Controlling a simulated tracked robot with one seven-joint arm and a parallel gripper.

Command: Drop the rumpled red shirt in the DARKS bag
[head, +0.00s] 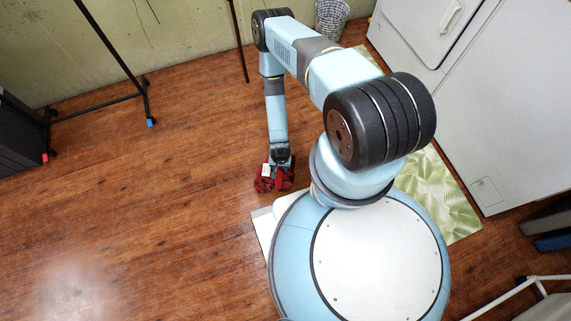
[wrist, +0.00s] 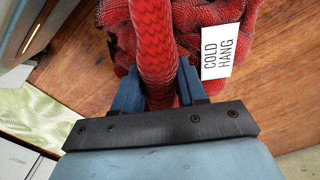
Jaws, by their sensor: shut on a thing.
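The rumpled red shirt (head: 264,184) hangs bunched from my gripper (head: 280,163), low over or at the wood floor just ahead of my base; I cannot tell whether it touches the floor. In the wrist view my gripper (wrist: 157,88) is shut on a thick fold of the red shirt (wrist: 205,14). A white tag (wrist: 221,51) on the shirt reads "COLD HANG". No bag marked DARKS can be made out. A dark, boxy thing (head: 16,138) is cut off at the left edge, with no readable label.
A black wheeled frame (head: 110,54) stands at the upper left. A wire basket (head: 331,18) stands by the back wall. White appliances (head: 490,110) and a green patterned mat (head: 445,205) are on the right. The wood floor (head: 150,200) at left is clear.

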